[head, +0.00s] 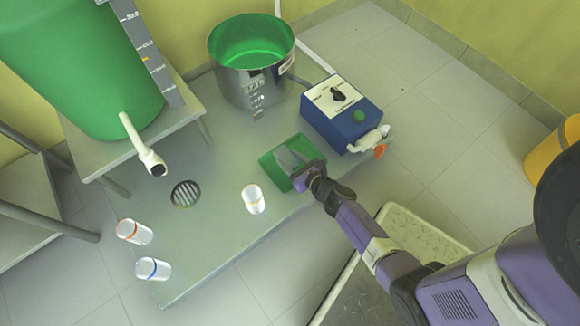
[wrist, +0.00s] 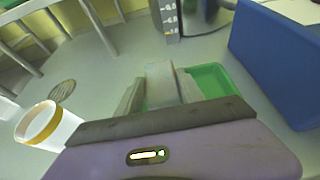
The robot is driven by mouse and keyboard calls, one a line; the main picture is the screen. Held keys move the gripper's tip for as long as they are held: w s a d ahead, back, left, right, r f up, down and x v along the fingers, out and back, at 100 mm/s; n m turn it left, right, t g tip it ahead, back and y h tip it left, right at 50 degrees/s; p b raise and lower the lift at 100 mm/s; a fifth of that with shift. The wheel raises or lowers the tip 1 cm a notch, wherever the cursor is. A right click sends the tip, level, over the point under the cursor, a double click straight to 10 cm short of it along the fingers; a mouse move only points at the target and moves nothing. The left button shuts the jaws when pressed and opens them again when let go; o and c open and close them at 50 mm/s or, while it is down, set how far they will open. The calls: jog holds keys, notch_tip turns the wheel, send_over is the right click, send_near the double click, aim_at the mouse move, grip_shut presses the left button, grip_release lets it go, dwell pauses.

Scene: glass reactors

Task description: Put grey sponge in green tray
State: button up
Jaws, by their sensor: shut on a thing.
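The green tray (head: 272,168) lies on the grey platform in front of the blue control box; it also shows in the wrist view (wrist: 212,80). My gripper (head: 292,165) is over the tray. It is shut on the grey sponge (head: 287,158), which shows between the fingers in the wrist view (wrist: 162,82). The sponge is over the tray's area. I cannot tell whether it touches the tray floor.
Two more cups, with an orange band (head: 134,232) and a blue band (head: 153,269), are further left. The blue control box (head: 343,112) and a steel pot (head: 252,85) are behind.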

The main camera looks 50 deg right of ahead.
jog(key=shift+f+b, duration=1.7)
jog(key=shift+f, duration=1.05)
jog(key=shift+r, duration=0.15)
jog(key=o, duration=1.4)
jog(key=shift+f, duration=0.2)
jog(key=shift+c, duration=0.2)
